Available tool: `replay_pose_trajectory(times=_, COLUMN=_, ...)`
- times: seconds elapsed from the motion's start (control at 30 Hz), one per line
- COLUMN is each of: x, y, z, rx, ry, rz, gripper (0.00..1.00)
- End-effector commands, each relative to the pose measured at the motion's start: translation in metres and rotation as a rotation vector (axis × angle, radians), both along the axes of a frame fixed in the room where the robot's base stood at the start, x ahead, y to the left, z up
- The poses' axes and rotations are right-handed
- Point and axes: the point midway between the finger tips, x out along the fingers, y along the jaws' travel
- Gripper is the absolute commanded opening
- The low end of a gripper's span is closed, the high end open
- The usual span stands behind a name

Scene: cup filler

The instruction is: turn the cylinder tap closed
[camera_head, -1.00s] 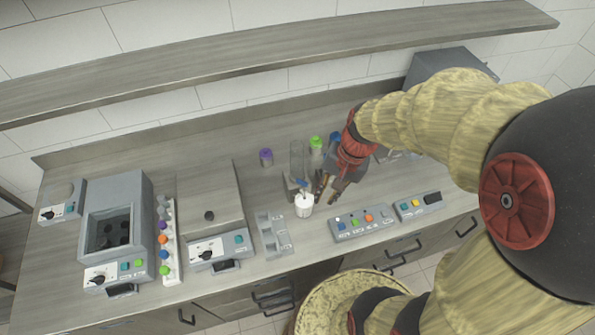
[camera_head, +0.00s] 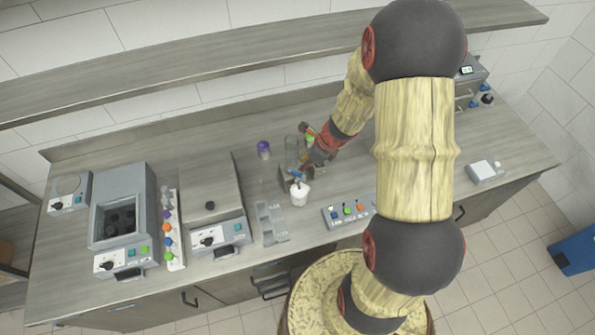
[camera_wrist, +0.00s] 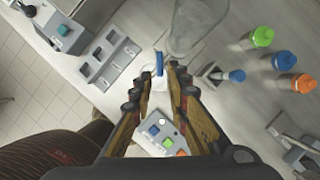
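A clear cylinder (camera_head: 292,150) stands on the counter, and it also shows in the wrist view (camera_wrist: 190,28). Its tap has a blue handle (camera_wrist: 159,63), a small blue spot in the head view (camera_head: 297,174). A white cup (camera_head: 299,195) stands below the tap; in the wrist view it is mostly hidden behind my fingers. My gripper (camera_wrist: 161,76) is open, its fingertips on either side of the blue handle in the picture. I cannot tell whether either finger touches it. In the head view my gripper (camera_head: 315,163) is right of the tap, close to it.
A button panel (camera_head: 346,212) is at the front right. Green (camera_wrist: 262,36), blue (camera_wrist: 284,61) and orange-capped (camera_wrist: 304,83) bottles stand right of the cylinder, near a small blue-topped item (camera_wrist: 236,76). A purple-capped bottle (camera_head: 263,149) stands behind left.

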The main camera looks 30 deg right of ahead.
Motion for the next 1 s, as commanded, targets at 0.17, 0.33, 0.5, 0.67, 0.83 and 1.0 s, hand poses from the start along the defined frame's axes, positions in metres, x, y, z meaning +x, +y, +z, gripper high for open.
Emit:
replay_pose_trajectory(times=0.17, x=0.008, y=0.006, z=-0.027, rx=0.000, ry=0.001, rz=0.004, gripper=0.17)
replay_pose_trajectory(times=0.33, x=0.016, y=0.012, z=-0.050, rx=0.000, ry=0.002, rz=0.005, gripper=0.17)
replay_pose_trajectory(times=0.5, x=0.021, y=0.015, z=-0.062, rx=-0.001, ry=0.001, rz=0.006, gripper=0.17)
replay_pose_trajectory(times=0.67, x=0.022, y=0.015, z=-0.065, rx=-0.002, ry=0.000, rz=0.006, gripper=0.17)
replay_pose_trajectory(times=0.83, x=0.022, y=0.015, z=-0.064, rx=-0.001, ry=-0.001, rz=0.006, gripper=0.17)
replay_pose_trajectory(times=1.0, x=0.022, y=0.015, z=-0.064, rx=-0.001, ry=-0.001, rz=0.006, gripper=0.07)
